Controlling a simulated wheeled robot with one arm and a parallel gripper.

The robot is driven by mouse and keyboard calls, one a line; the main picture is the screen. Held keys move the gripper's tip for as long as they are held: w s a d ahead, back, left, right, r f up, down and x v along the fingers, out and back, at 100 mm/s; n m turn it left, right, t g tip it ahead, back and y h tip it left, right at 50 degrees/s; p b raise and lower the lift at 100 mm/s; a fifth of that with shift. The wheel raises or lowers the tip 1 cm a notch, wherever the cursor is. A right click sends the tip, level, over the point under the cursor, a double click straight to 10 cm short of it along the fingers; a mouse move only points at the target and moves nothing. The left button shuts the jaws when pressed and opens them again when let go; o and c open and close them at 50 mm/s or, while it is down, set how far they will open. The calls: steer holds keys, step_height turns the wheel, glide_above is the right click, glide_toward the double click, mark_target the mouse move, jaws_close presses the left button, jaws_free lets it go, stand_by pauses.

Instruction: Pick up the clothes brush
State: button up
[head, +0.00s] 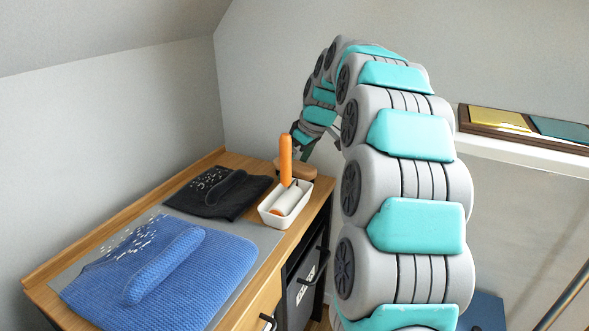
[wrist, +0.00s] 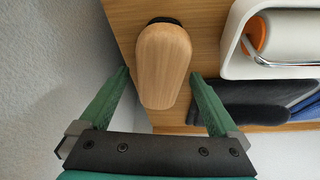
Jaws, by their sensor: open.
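The clothes brush (head: 297,170) has a light wooden back and lies at the far right end of the wooden table, behind a white tray. In the wrist view the brush (wrist: 163,65) is seen from above, with a dark part showing at its top end. My gripper (wrist: 159,74) is open, with one green finger on each side of the brush and a gap on both sides. In the head view my gripper (head: 304,144) is just above the brush, partly hidden by my arm. I cannot tell the exact height of the fingertips.
The white tray (head: 270,218) holds a lint roller with an orange handle (head: 285,160), which stands up close to the brush. A folded black garment (head: 205,200) and a folded blue one (head: 190,290) lie on the table (head: 135,220). Walls rise behind.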

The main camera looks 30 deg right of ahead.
steer(key=shift+f+b, duration=0.25)
steer(key=shift+b, duration=0.05)
stand_by(0.5)
stand_by(0.3)
steer(key=c, duration=1.5)
